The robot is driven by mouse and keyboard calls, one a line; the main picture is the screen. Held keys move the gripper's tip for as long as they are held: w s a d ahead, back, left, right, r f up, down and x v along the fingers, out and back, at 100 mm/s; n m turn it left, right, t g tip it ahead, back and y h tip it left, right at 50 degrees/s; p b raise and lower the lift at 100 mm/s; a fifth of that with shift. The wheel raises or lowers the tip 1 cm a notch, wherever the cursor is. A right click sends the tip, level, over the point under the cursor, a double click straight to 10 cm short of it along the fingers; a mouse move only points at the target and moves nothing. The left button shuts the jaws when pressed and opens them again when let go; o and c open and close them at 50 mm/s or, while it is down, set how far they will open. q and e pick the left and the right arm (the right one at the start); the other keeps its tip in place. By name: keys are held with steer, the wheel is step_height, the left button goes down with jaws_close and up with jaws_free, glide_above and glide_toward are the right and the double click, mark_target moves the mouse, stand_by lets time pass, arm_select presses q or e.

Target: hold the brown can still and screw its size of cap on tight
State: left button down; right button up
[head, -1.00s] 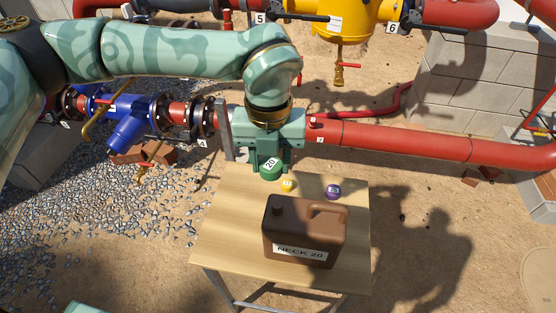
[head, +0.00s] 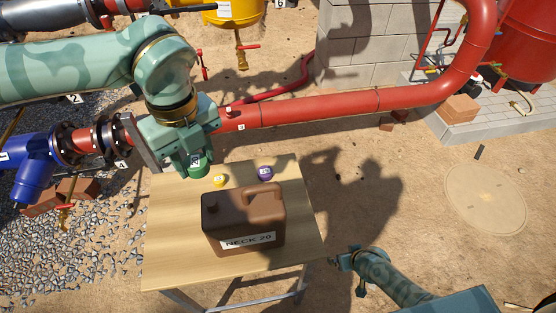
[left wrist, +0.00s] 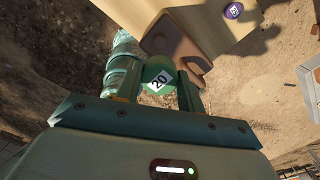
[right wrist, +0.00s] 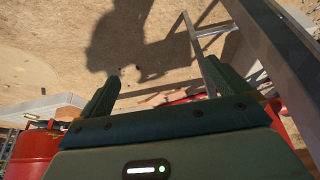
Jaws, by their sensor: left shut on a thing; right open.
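The brown can (head: 232,228) stands upright on the wooden table, marked NECK 20. Its dark neck (head: 210,205) is at the top left and bare; the handle is at the top right. My left gripper (head: 195,158) is shut on the green cap (head: 199,170), marked 20, held behind the can near the table's back left edge. The green cap also shows between the fingers in the left wrist view (left wrist: 158,78). My right gripper (head: 346,261) is open and empty, right of the table; its fingers also show apart in the right wrist view (right wrist: 168,88).
A yellow cap (head: 220,181) and a purple cap (head: 265,173) lie on the table (head: 170,250) behind the can. A red pipe (head: 310,108) runs behind the table, and a blue valve (head: 30,165) is at left.

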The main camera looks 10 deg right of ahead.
steer(key=w+r+m+t, duration=0.2)
steer(key=w+r, duration=1)
steer(key=w, duration=0.4)
steer(key=w+a+r+n+y, duration=0.1)
steer(key=w+a+r, duration=0.35)
steer(key=r, duration=0.25)
steer(key=w+a+r+y, duration=0.1)
steer(key=w+a+r, duration=0.2)
steer(key=w+r, duration=0.25)
steer(key=a+r+n+g+y, duration=0.1)
steer(key=a+r+n+y, duration=0.15)
steer(key=a+r, duration=0.6)
arm_select(q)
steer(key=shift+a, duration=0.1)
arm_select(e)
step_height(320, 180, up, 12)
steer(key=n+g+h, duration=0.4)
steer(key=n+g, duration=0.2)
steer(key=n, duration=0.9)
glide_above(279, 191)
steer(key=shift+w+f+m, duration=0.1)
steer(key=shift+w+m, duration=0.15)
steer(key=shift+w, duration=0.2)
step_height(279, 191, down, 11)
steer(key=shift+s+r, duration=0.1)
steer(key=shift+f, duration=0.45)
